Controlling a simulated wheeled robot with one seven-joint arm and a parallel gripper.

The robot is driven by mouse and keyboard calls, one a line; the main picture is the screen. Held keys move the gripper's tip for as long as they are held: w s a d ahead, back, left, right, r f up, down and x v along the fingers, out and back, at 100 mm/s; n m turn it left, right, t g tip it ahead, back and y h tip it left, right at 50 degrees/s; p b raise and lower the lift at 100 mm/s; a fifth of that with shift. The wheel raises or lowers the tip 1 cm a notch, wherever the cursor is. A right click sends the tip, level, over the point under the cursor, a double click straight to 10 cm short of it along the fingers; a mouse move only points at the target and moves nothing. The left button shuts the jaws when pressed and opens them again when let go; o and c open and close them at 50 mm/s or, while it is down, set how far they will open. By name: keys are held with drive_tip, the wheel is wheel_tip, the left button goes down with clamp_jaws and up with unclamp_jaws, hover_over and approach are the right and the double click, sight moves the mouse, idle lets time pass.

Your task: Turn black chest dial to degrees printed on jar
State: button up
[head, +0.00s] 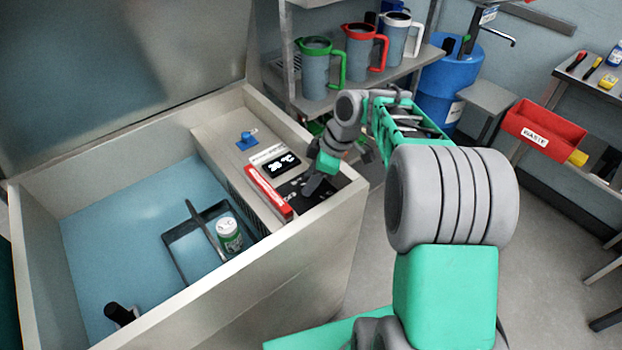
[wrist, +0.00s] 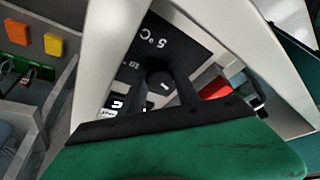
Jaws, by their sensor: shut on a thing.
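The chest (head: 318,240) stands open, with a control panel along its right side. The black dial (wrist: 158,82) shows between my fingers in the wrist view. My gripper (head: 311,188) is shut on the dial; in the head view it hides it. The panel's black display (head: 281,164) shows white digits and °C, too blurred for me to read surely. The jar (head: 229,235), white-capped with a green label, stands in a dark basket in the chest. Its print is too small to read.
The dark basket (head: 177,258) sits in the blue chest interior. Jugs (head: 316,75) stand on a shelf behind; a red waste bin (head: 542,128) is at right.

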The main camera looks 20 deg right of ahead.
clamp_jaws()
